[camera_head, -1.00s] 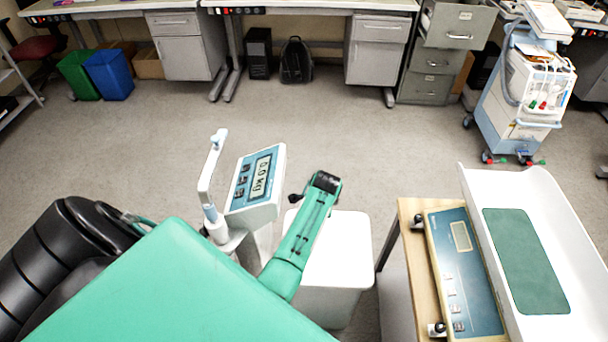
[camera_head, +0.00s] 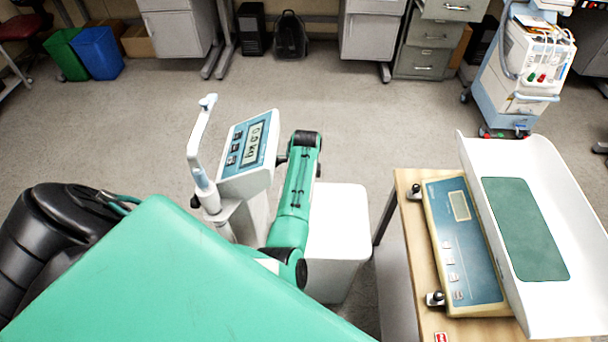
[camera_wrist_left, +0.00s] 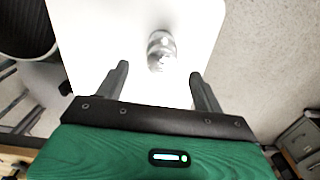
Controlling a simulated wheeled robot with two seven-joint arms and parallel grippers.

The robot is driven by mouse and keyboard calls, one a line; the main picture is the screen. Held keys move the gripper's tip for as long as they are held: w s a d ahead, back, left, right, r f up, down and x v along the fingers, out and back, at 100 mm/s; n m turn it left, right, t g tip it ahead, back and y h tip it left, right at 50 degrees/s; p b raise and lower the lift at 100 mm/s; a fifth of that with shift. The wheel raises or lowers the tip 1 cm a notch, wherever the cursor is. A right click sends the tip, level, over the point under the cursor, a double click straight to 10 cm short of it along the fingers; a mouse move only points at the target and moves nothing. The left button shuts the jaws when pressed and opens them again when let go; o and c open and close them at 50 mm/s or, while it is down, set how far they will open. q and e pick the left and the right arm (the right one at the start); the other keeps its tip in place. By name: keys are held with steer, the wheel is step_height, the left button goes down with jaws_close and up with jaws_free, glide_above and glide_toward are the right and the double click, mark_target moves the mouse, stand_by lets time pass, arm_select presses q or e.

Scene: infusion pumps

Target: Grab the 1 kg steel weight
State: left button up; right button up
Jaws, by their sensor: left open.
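The steel weight (camera_wrist_left: 161,50) is a small, shiny metal cylinder on a white surface (camera_wrist_left: 95,35) in the left wrist view. My left gripper (camera_wrist_left: 160,82) is open, with one dark finger to each side of the line to the weight. The weight lies just beyond the fingertips, roughly centred between them, and the gap looks empty. In the head view my green left arm covers part of a white stand (camera_head: 338,225). The weight and the left gripper's fingers cannot be made out there. My right gripper is in neither view.
A scale display (camera_head: 248,150) on a post and a white handle (camera_head: 203,135) stand close to the left of my arm. A wooden table (camera_head: 410,215) with a baby scale (camera_head: 462,240) is at right. Open floor lies beyond.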

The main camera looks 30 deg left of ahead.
arm_select(q)
steer(key=f, duration=0.5)
steer(key=shift+a, duration=0.25)
jaws_close()
